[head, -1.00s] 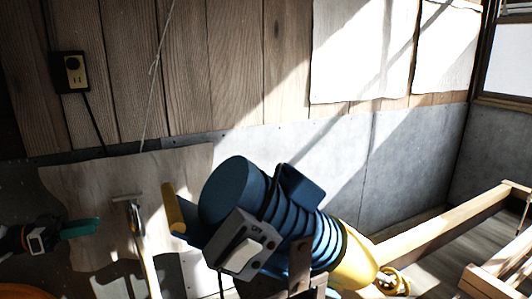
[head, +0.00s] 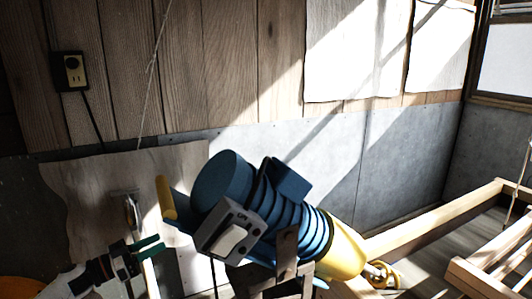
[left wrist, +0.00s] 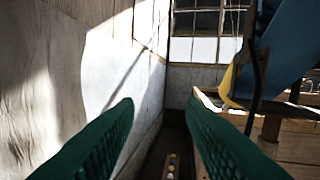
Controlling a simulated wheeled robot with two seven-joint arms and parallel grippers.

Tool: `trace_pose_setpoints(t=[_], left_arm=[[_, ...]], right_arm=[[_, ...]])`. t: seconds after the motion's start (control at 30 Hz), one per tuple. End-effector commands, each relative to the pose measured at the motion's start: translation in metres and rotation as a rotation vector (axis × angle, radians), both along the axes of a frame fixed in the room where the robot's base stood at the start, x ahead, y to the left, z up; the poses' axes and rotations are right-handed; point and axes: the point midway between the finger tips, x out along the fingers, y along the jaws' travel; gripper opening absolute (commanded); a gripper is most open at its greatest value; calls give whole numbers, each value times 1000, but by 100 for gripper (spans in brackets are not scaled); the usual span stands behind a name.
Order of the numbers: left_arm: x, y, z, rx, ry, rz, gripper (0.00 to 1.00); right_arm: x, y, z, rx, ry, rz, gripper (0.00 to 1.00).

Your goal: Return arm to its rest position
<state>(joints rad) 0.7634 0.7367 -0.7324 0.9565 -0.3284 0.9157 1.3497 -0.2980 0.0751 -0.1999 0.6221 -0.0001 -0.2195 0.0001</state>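My left gripper (head: 151,246) shows at the lower left of the head view, at the end of a white and black arm. Its two green fingers point right, with a gap between them. In the left wrist view the same green fingers (left wrist: 160,125) stand wide apart with nothing between them. The gripper is in front of the pale wooden board and just below a small metal piece (head: 125,206) on it. My right gripper is not in view.
A large blue and yellow machine (head: 265,205) with a grey switch box stands just right of my left gripper. Wooden beams (head: 440,222) are at the right. An outlet (head: 70,71) is on the plank wall. An orange round thing (head: 20,288) sits at the lower left.

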Motion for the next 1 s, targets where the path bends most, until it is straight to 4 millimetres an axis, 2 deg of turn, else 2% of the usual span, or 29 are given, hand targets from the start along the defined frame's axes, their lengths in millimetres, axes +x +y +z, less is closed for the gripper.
trace_pose_setpoints(t=[0.03,0.2,0.27,0.4,0.47,0.57,0.7,0.8,1.0], left_arm=[[-2,-22,-16,-10,-2,32,36],[-17,-82,-63,-5,15,249,36],[-28,-97,-78,12,44,332,36],[-65,-118,-113,82,164,516,36],[-87,-123,-127,127,236,583,36],[-130,-124,-149,219,374,674,36],[-203,-118,-173,373,597,741,36],[-248,-113,-182,469,728,745,36],[-318,-104,-187,606,915,712,36]], right_arm=[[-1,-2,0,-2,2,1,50],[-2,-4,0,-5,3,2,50],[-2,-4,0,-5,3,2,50],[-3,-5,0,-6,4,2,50],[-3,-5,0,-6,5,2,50],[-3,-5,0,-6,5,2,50],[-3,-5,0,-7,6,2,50],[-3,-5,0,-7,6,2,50],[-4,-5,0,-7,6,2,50]])
